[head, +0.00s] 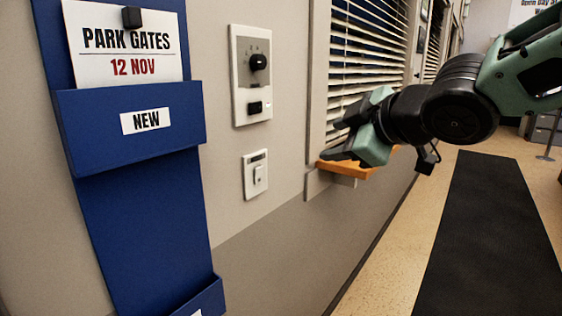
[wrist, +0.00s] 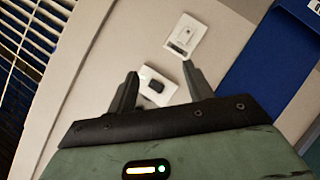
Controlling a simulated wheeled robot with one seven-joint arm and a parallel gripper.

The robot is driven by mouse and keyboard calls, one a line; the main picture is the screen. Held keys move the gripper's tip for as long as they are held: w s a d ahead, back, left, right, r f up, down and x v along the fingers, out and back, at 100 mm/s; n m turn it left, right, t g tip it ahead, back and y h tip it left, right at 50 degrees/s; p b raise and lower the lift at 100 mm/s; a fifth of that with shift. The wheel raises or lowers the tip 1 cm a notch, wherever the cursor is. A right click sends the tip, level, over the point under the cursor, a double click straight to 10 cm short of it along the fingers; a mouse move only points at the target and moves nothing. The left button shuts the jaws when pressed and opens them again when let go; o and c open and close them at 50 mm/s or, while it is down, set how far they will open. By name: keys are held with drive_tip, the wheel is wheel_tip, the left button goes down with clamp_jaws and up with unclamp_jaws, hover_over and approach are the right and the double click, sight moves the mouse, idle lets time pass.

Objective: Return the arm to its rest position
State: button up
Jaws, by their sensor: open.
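My arm reaches in from the right in the head view, with a green and black wrist. My gripper (head: 338,140) is in front of the window ledge and blinds, pointing left toward the wall. In the wrist view my gripper (wrist: 160,88) shows two dark fingers spread apart with nothing between them. The gripper is open and empty. Beyond the fingers in the wrist view is a white wall plate with a black rocker (wrist: 154,87), apart from the fingers as far as I can tell.
A dial panel (head: 251,75) and a smaller switch plate (head: 255,174) are on the wall. A blue document holder (head: 135,200) with a "PARK GATES" card (head: 125,45) hangs at left. An orange ledge (head: 345,168) juts below the blinds (head: 368,50). A black mat (head: 490,240) lies on open floor.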

drive_tip(key=s+d+f+m+g+h+p, duration=0.1)
drive_tip(key=s+f+m+g+h, duration=0.1)
drive_tip(key=s+f, duration=0.3)
drive_tip(key=s+d+f+m+g+h+p, duration=0.1)
drive_tip(key=s+f+g, duration=0.4)
drive_tip(key=s, duration=0.8)
drive_tip(key=s+d+f+m+g+h+p, duration=0.2)
drive_tip(key=s+f+m+g, duration=0.2)
drive_tip(key=s, duration=0.5)
drive_tip(key=shift+f+m+h, duration=0.4)
drive_tip(key=shift+f+m, duration=0.1)
drive_tip(key=shift+f, duration=0.25)
drive_tip(key=shift+w+a, duration=0.1)
